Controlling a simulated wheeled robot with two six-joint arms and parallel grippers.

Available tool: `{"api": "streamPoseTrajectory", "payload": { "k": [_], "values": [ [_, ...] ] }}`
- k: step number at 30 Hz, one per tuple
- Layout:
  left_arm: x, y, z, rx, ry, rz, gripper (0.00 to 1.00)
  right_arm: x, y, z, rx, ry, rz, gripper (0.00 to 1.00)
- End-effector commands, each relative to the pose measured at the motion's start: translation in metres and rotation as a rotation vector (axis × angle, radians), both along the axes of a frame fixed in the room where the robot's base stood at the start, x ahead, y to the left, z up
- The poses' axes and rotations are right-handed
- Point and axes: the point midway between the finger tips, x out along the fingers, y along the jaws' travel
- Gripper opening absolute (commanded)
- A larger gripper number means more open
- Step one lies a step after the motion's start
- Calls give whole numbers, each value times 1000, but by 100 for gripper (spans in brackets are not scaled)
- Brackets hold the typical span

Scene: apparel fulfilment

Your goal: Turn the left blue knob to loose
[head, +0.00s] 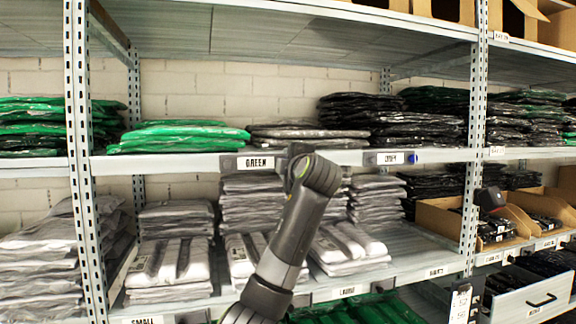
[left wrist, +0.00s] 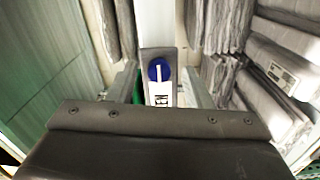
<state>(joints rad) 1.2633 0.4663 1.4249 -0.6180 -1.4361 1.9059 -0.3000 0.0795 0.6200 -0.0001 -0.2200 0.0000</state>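In the left wrist view a round blue knob (left wrist: 159,71) with a white bar mark sits on a grey holder at the end of a white label (left wrist: 161,96). The bar runs roughly along the label's length. My left gripper (left wrist: 162,84) is open, its fingers apart on either side of the knob and label; I cannot tell whether they touch. In the head view my left arm reaches up to the shelf edge beside the GREEN label (head: 256,162) and hides that label's right end. Another blue knob (head: 413,157) shows beside a second label (head: 390,158) farther right. My right gripper is not in view.
Bagged green garments (head: 180,137) and dark ones (head: 415,125) lie on the shelf above the labels. White bagged garments (head: 170,265) fill the shelf below. An upright post (head: 474,150) stands right of the second knob. Cardboard bins (head: 445,222) are farther right.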

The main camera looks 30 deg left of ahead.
Motion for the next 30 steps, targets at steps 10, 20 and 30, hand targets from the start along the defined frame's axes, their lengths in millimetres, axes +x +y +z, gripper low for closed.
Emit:
{"api": "streamPoseTrajectory", "payload": {
  "k": [10,20,30],
  "values": [
    [-3,-5,0,1,-3,-1,45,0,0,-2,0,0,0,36],
    [-45,-55,-2,0,-6,-7,45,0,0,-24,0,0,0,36],
    [-95,-113,-2,-1,-3,-5,45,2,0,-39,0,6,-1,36]
  ]
}}
